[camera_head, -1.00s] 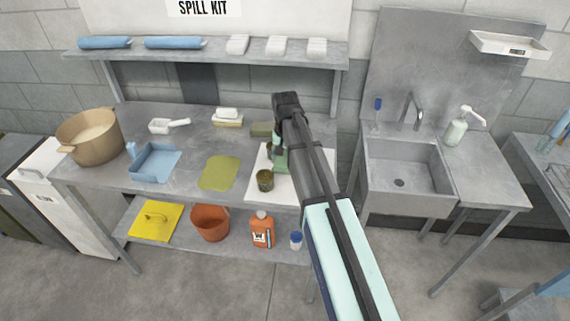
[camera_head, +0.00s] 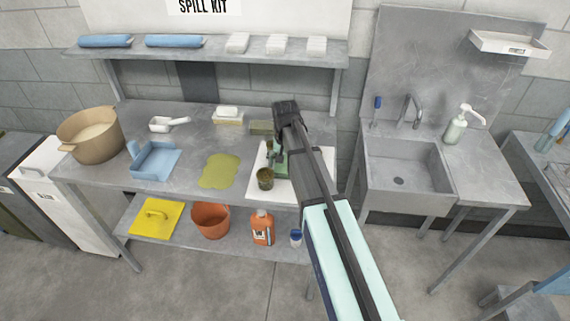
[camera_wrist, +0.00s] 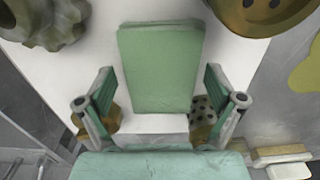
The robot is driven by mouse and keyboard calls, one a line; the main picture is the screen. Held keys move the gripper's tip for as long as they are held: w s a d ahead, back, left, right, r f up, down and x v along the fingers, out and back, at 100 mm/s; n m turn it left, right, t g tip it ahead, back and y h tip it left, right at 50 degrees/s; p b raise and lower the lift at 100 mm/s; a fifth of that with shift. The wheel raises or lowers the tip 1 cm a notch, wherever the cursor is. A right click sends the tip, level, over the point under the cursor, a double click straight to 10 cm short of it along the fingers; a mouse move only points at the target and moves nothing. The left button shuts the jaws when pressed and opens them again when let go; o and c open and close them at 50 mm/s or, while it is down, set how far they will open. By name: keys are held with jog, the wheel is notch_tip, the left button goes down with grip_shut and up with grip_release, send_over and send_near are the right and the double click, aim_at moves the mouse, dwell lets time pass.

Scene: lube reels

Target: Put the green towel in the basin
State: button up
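The green towel (camera_wrist: 160,68) is a folded, roughly rectangular pad lying on the white sheet in the wrist view. In the head view, part of the towel (camera_head: 281,166) shows beside my arm, which hides the rest. My gripper (camera_wrist: 158,85) is open above the towel, its two green-padded fingers apart at the towel's left and right near edges. Nothing is held between them. Whether a finger touches the towel, I cannot tell. The basin (camera_head: 405,162) is the grey metal sink at the right, empty, with a dark drain.
The white sheet (camera_head: 318,162) also bears a dark olive pot (camera_head: 265,179). In the wrist view, a grey-green lump (camera_wrist: 45,22) and a yellow-brown holed part (camera_wrist: 262,12) flank the towel. A tap (camera_head: 412,108) and soap bottle (camera_head: 456,128) stand by the basin.

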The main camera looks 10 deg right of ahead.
aim_at(285, 163)
notch_tip(285, 163, up, 11)
jog(key=b, duration=0.2)
jog(key=shift+r, duration=0.15)
jog(key=shift+o, duration=0.5)
jog(key=shift+r+b, duration=0.3)
jog(key=shift+r, duration=0.2)
